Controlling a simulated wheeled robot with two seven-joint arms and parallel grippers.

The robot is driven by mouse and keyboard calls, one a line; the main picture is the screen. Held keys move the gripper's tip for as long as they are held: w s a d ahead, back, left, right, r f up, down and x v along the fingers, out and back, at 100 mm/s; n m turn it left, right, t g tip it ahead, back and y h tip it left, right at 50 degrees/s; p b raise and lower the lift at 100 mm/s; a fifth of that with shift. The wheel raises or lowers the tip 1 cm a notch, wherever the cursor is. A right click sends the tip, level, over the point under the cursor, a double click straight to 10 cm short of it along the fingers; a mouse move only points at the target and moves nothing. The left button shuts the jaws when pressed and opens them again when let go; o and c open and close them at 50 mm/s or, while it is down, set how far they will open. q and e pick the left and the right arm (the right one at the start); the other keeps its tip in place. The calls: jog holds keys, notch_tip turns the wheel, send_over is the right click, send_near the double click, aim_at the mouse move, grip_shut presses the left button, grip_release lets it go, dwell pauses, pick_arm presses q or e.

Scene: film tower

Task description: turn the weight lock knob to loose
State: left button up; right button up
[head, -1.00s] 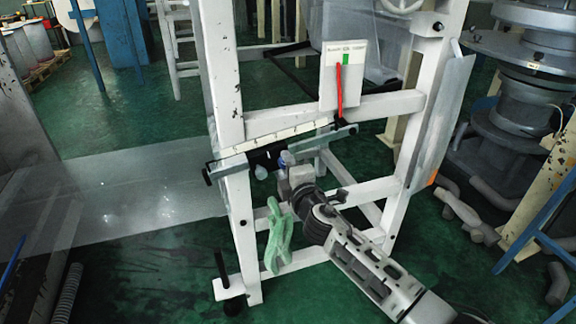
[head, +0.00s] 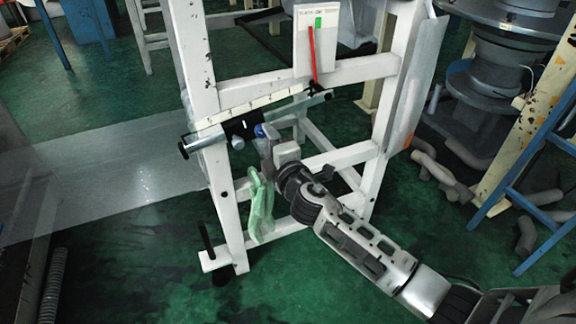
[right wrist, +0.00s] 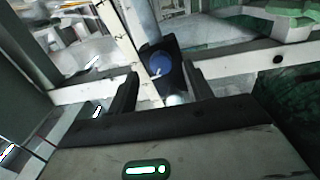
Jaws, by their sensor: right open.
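A blue round knob (right wrist: 160,63) with a small pale mark sits on a black block (right wrist: 172,47) in the right wrist view. In the head view, the blue knob (head: 261,131) shows small beside the black block (head: 241,126), under a white scale rail (head: 250,106) on the white frame. My right gripper (right wrist: 160,73) is open, with its fingers on either side of the knob in the wrist view; I cannot tell whether they touch it. In the head view my right gripper (head: 266,143) is at the knob and partly covers it. My left gripper is not in view.
A pale round piece (head: 238,143) hangs below the black block. Green cloth or gloves (head: 261,208) hang on the frame's lower bar beside my arm. A white panel with a red strip (head: 310,42) is above. Heavy grey machinery (head: 500,90) stands right. Green floor is open in front.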

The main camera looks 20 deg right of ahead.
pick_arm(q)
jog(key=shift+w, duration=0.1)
pick_arm(e)
jog(key=s, duration=1.2)
jog(key=shift+d, duration=0.25)
jog(key=shift+s, duration=0.15)
pick_arm(q)
jog(key=p, duration=0.2)
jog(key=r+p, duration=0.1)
jog(key=p, duration=0.1)
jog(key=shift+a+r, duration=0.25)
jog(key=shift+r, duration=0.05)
pick_arm(e)
jog(key=s+a+f+m+g+y, duration=0.1)
jog(key=s+a+f+m+g, duration=0.1)
jog(key=s+f+m, duration=0.3)
jog(key=s+a+f+m+g+y, duration=0.2)
jog(key=s+f+m+g, duration=0.3)
jog(key=s+m, duration=0.6)
jog(key=shift+s+a+m, duration=0.3)
jog(key=shift+s+a, duration=0.2)
jog(key=shift+a, duration=0.1)
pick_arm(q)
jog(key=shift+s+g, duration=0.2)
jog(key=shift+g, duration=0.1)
